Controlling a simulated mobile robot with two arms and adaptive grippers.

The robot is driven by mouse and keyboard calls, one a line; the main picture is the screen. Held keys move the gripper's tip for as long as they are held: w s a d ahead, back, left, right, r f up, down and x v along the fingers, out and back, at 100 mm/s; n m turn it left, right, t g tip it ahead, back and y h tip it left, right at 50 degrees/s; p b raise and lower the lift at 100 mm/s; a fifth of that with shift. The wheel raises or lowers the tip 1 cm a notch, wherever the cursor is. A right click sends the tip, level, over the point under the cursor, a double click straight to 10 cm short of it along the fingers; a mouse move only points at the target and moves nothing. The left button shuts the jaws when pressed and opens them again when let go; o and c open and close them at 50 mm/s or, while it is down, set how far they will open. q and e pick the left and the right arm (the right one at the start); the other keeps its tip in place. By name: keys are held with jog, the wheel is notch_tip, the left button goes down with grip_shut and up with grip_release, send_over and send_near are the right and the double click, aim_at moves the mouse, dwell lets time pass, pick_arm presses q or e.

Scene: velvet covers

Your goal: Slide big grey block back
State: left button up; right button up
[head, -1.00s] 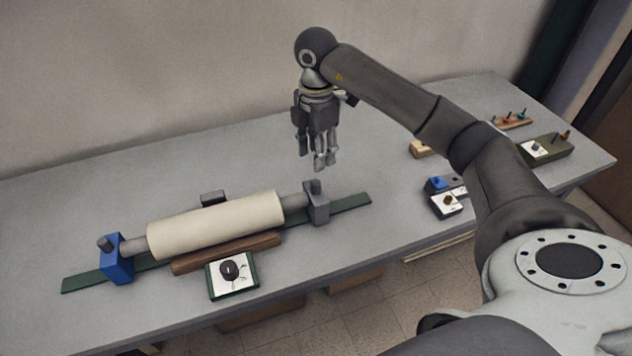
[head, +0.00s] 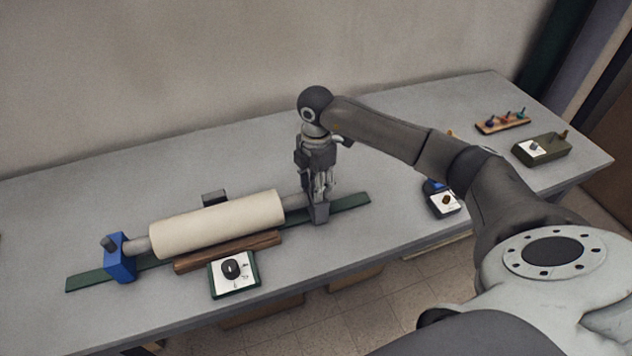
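The big grey block (head: 319,214) sits on the green rail (head: 352,203) at the right end of a cream roller (head: 218,224). The roller's grey shaft end reaches up to it. My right gripper (head: 320,194) points down right over the block, with its fingers at the block's top and hiding the knob there. Whether the fingers are closed on the knob cannot be made out. A blue block (head: 120,262) with a dark knob stands at the roller's left end on the same rail. My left gripper is out of view.
A brown wooden bar (head: 228,251) and a dial box (head: 233,273) lie in front of the roller, and a small dark block (head: 214,197) behind it. Small boxes and a peg board (head: 503,127) stand at the right. The table's back left is clear.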

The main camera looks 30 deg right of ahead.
grip_shut()
jog(key=shift+d, duration=0.15)
jog(key=s+d+b, duration=0.1)
jog(key=s+d, duration=0.1)
jog(key=d, duration=0.9)
jog(key=shift+s+d, duration=0.4)
jog(key=shift+r, duration=0.1)
